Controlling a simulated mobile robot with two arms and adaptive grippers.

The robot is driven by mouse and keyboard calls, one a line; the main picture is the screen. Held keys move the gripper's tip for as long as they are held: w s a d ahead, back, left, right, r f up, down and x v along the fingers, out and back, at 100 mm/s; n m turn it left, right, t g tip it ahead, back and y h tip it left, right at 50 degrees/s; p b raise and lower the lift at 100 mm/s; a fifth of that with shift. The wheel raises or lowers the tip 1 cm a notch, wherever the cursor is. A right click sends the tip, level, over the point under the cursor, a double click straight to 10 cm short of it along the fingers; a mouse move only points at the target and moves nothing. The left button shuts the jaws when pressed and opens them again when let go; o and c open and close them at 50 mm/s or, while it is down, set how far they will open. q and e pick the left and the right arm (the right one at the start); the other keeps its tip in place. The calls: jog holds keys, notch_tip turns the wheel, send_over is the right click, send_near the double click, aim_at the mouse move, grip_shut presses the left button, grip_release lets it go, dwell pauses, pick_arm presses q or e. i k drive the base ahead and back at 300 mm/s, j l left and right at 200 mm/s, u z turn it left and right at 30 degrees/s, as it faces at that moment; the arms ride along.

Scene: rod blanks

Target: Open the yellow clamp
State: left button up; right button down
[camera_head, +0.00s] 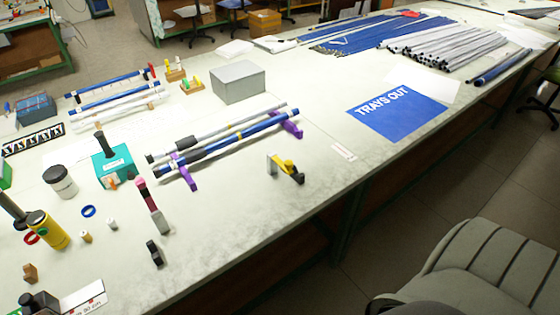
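The yellow clamp (289,165) is on the pale table near its front edge, just right of the middle of the view. It is small, with a yellow body and darker ends, and a grey upright part stands at its left. I cannot tell at this size whether its jaws are open or closed. Neither of my grippers shows in the head view.
Left of the clamp, a blue rod (227,145) and a grey rod (215,127) lie across purple supports (184,172). A grey box (238,82) stands behind. A blue "TRAYS OUT" mat (400,112) lies to the right. The table around the clamp is mostly clear.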

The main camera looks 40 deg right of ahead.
aim_at(286, 166)
jog(key=i+j+z, duration=0.1)
jog(key=z, duration=1.6)
